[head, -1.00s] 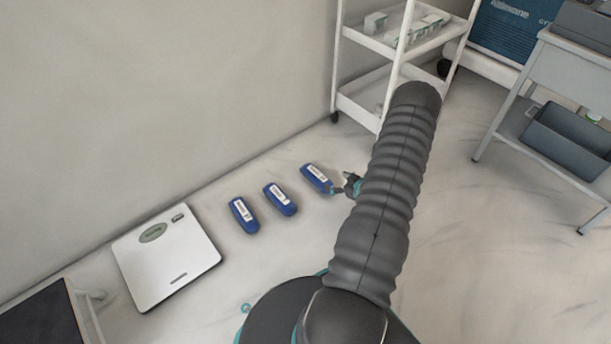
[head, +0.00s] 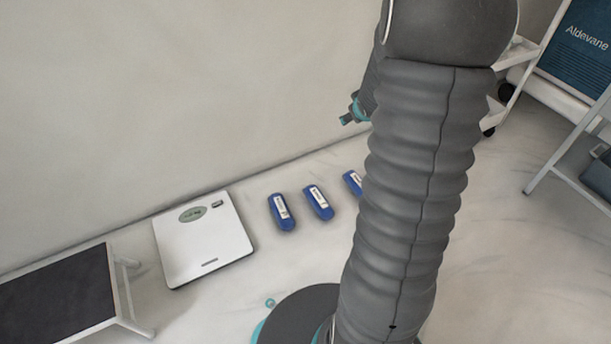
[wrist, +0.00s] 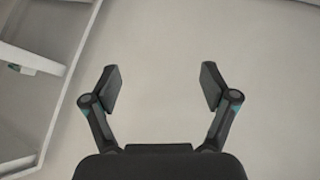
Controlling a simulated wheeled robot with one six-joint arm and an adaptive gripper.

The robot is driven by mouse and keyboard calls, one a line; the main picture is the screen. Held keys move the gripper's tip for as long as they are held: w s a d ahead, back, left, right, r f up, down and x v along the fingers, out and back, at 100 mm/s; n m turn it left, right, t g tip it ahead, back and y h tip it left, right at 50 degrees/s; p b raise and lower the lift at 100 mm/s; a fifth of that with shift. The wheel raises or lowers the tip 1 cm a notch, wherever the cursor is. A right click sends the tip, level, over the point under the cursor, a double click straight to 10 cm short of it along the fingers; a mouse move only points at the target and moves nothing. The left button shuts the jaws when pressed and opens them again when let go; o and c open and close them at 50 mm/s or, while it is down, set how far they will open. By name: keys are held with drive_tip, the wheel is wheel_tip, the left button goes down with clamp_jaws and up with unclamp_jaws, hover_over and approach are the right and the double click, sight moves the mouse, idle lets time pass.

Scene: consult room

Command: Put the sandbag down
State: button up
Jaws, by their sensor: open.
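Several blue sandbags with white labels lie in a row on the floor: one on the left (head: 281,212), one in the middle (head: 318,202), and one on the right (head: 353,182) that is partly hidden behind my arm. My gripper (head: 352,112) is raised well above the floor in front of the wall in the head view, mostly hidden by my arm. In the wrist view my gripper (wrist: 157,88) is open, with nothing between its fingers. No sandbag shows in the wrist view.
A white scale (head: 204,240) lies left of the sandbags. A step with a dark top (head: 58,294) stands at the lower left. A white shelf trolley (head: 515,55) is partly behind my arm; its shelves (wrist: 30,58) show in the wrist view. A grey stand (head: 575,135) is at the right.

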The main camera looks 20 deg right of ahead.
drive_tip(key=s+a+r+m+g, duration=0.1)
drive_tip(key=s+a+r, duration=0.5)
drive_tip(key=a, duration=0.2)
drive_tip(key=s+a+r, duration=0.5)
drive_tip(key=a+r, duration=0.2)
drive_tip(key=a, duration=0.1)
drive_tip(key=s+a+r+g+y, duration=0.1)
drive_tip(key=s+a+y, duration=0.2)
drive_tip(key=s+a, duration=0.9)
drive_tip(key=s, duration=0.4)
drive_tip(key=shift+a+r+g+y, duration=0.2)
drive_tip(key=shift+r+g+y, duration=0.1)
drive_tip(key=shift+r+y, duration=0.1)
